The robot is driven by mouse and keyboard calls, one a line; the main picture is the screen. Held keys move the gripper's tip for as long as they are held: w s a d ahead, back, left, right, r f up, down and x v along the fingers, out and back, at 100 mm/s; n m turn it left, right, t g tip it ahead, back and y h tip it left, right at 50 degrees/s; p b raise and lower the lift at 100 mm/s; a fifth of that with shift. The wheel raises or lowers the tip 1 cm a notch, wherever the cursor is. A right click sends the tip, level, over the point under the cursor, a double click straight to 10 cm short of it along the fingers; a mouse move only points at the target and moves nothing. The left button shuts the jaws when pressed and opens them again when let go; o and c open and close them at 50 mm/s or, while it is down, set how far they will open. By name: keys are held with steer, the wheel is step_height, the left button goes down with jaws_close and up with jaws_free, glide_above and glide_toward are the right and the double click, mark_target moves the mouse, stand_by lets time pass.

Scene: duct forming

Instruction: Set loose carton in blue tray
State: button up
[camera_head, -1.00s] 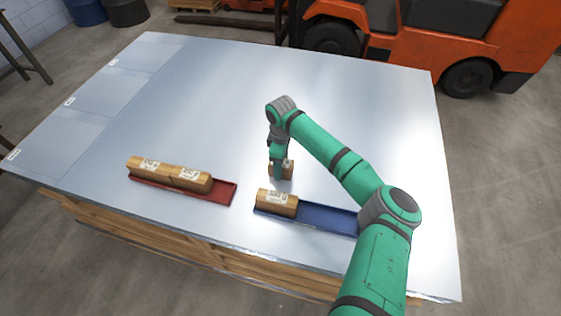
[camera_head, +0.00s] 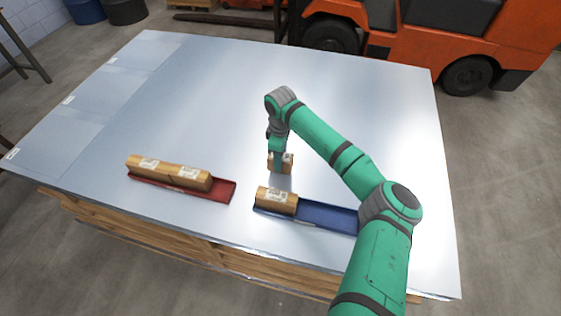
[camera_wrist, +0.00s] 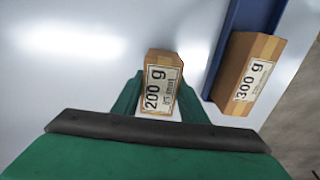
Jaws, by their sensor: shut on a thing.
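The loose carton (camera_head: 288,163) is a small brown box behind the blue tray (camera_head: 328,216). In the wrist view this carton (camera_wrist: 160,82) has a label reading 200 g. My gripper (camera_head: 279,158) is shut on it from above, with green fingers on both sides in the wrist view (camera_wrist: 157,100). I cannot tell how far it is off the table. Another carton (camera_head: 277,201), labelled 300 g in the wrist view (camera_wrist: 246,80), lies in the left end of the blue tray. The tray's middle is bare, and my arm hides its right end.
A red tray (camera_head: 220,192) with cartons (camera_head: 168,173) in a row stands to the left, its right end bare. The metal table (camera_head: 200,90) is clear behind the trays. An orange forklift (camera_head: 440,40) stands beyond the table's far edge.

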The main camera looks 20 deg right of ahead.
steer(key=shift+r, duration=3.25)
